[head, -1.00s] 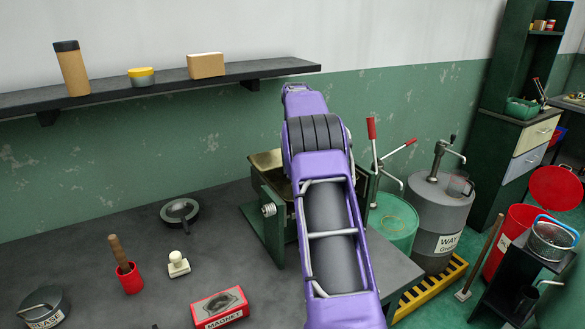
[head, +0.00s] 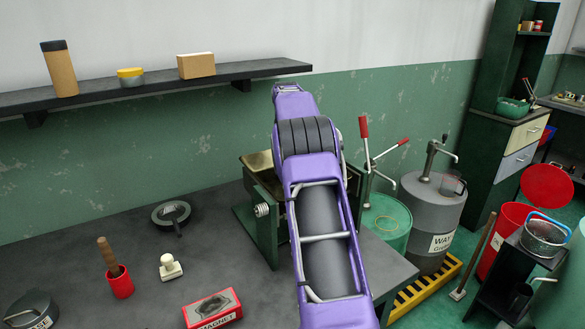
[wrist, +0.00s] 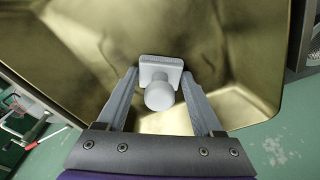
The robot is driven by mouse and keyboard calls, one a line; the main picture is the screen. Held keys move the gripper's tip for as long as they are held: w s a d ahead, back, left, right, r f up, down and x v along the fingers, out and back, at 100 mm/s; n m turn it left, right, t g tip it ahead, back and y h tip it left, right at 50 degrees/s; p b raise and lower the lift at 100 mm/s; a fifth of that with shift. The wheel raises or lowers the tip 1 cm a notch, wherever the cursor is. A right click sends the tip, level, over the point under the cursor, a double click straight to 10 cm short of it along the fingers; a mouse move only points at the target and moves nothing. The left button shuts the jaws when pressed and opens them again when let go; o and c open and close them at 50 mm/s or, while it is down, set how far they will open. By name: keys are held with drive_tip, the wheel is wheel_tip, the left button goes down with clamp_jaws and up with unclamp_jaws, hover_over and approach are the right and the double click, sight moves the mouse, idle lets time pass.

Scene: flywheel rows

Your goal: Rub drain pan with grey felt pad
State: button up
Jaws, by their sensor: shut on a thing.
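The drain pan is a brass-coloured pan with sloping sides. It fills most of the wrist view (wrist: 85,45), and a corner of it shows left of my arm in the head view (head: 257,160). My gripper (wrist: 160,73) is shut on a light grey pad with a round knob (wrist: 160,92), the grey felt pad. The pad is over the pan's inside; I cannot tell whether its face touches the metal. My arm hides the gripper and pad in the head view.
The pan sits in a green stand (head: 242,232) on the dark bench. A white knobbed block (head: 170,267), red magnet box (head: 212,309), red cup with handle (head: 121,284) and round dish (head: 170,214) lie to the left. Drums (head: 433,215) stand right.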

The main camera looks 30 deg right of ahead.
drive_tip(key=shift+a, duration=1.65)
drive_tip(key=shift+w+r+p, duration=0.15)
drive_tip(key=shift+w+p, duration=0.15)
drive_tip(key=shift+w, duration=0.05)
drive_tip(key=shift+w+p, duration=0.45)
drive_tip(key=shift+w, duration=0.2)
drive_tip(key=shift+d+f, duration=0.2)
drive_tip(key=shift+d, duration=3)
drive_tip(key=shift+a+f+b, duration=0.15)
drive_tip(key=shift+a+b, duration=0.15)
drive_tip(key=shift+b, duration=0.25)
drive_tip(key=shift+a+b, duration=1.55)
drive_tip(key=shift+a, duration=1.35)
drive_tip(key=shift+r, duration=0.3)
